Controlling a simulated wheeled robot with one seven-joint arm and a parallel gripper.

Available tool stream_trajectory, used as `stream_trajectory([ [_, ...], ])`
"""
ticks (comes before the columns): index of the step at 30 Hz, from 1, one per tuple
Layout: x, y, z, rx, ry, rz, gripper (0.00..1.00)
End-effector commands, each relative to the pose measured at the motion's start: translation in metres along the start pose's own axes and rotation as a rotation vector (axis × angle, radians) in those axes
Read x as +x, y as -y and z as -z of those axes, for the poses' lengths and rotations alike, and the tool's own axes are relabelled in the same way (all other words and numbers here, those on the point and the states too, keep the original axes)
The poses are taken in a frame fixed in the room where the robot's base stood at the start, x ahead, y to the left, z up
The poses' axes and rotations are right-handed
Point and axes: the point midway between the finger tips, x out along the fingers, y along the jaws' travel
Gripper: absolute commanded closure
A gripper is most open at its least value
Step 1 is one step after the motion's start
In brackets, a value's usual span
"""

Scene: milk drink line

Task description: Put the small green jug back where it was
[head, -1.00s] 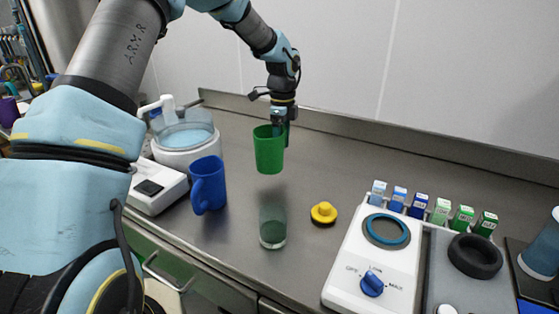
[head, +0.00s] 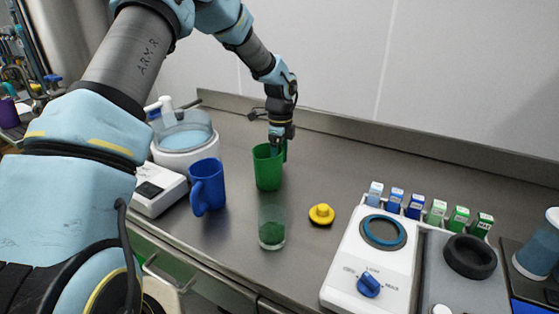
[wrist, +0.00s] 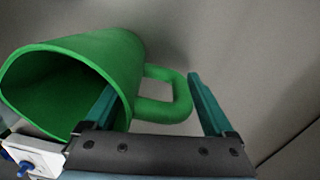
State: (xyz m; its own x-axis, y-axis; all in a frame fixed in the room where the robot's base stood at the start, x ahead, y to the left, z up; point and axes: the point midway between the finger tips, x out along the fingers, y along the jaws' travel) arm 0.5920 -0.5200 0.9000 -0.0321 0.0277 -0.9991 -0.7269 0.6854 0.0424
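The small green jug (head: 267,168) stands upright on the steel counter, behind the glass and right of the blue mug. It also shows large in the wrist view (wrist: 125,62), with its open mouth to the left and its handle to the right. My gripper (head: 281,143) is at the handle side of the jug. In the wrist view the two teal fingers of my gripper (wrist: 152,90) are spread wide apart, with the handle between them. The jug's base is small in the head view, but it appears to rest on the counter.
A clear glass (head: 271,228) with green in its lower part stands in front of the jug. A blue mug (head: 208,187) is left, a yellow knobbed piece (head: 321,213) right. A white dial device (head: 372,258) and several small boxes (head: 437,211) stand farther right. Counter behind is clear.

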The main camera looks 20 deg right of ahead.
Motion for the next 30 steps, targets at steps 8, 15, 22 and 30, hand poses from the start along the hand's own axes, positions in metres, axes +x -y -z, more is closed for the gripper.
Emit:
stream_trajectory([
  [8, 0.0, 0.0, 0.0, 0.0, 0.0, 0.0, 0.0],
  [15, -0.015, 0.001, -0.001, -0.001, 0.001, 0.004, 0.0],
  [22, -0.062, 0.002, 0.0, -0.001, 0.0, 0.006, 0.0],
  [30, -0.109, 0.001, 0.0, -0.001, 0.0, 0.003, 0.0],
])
